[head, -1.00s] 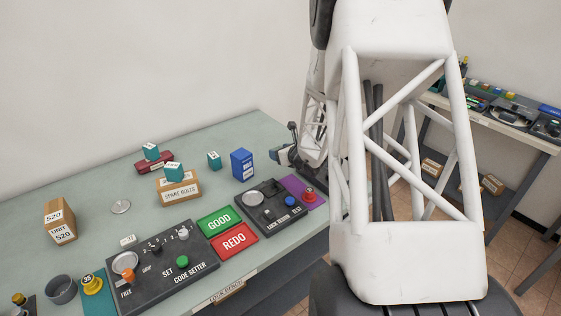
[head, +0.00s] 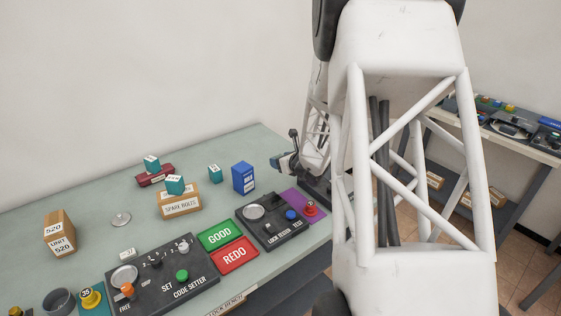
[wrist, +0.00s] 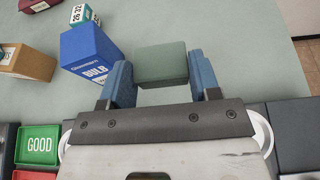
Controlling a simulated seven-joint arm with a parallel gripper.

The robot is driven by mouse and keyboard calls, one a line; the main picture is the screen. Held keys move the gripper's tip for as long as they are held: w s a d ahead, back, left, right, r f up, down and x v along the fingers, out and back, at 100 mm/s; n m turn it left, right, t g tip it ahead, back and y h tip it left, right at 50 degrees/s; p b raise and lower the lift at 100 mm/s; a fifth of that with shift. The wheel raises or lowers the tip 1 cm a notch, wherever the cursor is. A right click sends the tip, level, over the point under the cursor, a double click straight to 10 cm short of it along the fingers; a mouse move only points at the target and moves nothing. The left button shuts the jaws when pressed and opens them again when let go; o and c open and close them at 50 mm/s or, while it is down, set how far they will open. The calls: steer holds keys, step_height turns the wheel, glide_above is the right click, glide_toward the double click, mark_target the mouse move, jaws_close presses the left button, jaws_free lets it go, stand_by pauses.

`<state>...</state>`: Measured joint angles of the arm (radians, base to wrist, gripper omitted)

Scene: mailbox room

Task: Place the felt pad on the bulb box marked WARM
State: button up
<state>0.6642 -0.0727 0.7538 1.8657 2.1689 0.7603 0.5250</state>
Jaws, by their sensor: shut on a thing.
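My gripper (wrist: 161,80) is shut on a grey-green block, which I take to be the felt pad (wrist: 161,63). The pad sits between the blue fingers in the wrist view. A blue box lettered BULB (wrist: 92,48) stands upright just left of the fingers, apart from the pad. The blue box also shows in the head view (head: 243,178). There my gripper (head: 281,163) is to its right at the far edge of the bench, and the pad cannot be made out. No WARM mark is readable on the box.
A SPARE BOLTS carton (head: 180,200) with a teal cube on it is left of the blue box. A small teal cube (head: 214,174) stands between them. Green GOOD (head: 220,234) and red REDO (head: 234,254) trays and a control panel (head: 272,222) lie in front.

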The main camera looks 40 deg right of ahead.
steer(key=s+a+r+n+g+y, duration=0.2)
steer(key=s+a+r+n+y, duration=0.1)
steer(key=a, duration=0.5)
steer(key=s+a+r+n+g+y, duration=0.2)
steer(key=s+a+n+y, duration=0.3)
steer(key=a, duration=0.3)
steer(key=shift+s+r+n+y, duration=0.2)
steer(key=shift+r+n+y, duration=0.3)
steer(key=shift+r+y, duration=0.25)
steer(key=shift+w+f, duration=0.1)
glide_above(248, 167)
steer(key=shift+w+f, duration=0.15)
steer(key=shift+f, duration=0.6)
steer(key=shift+f, duration=0.1)
steer(key=shift+f, duration=1.65)
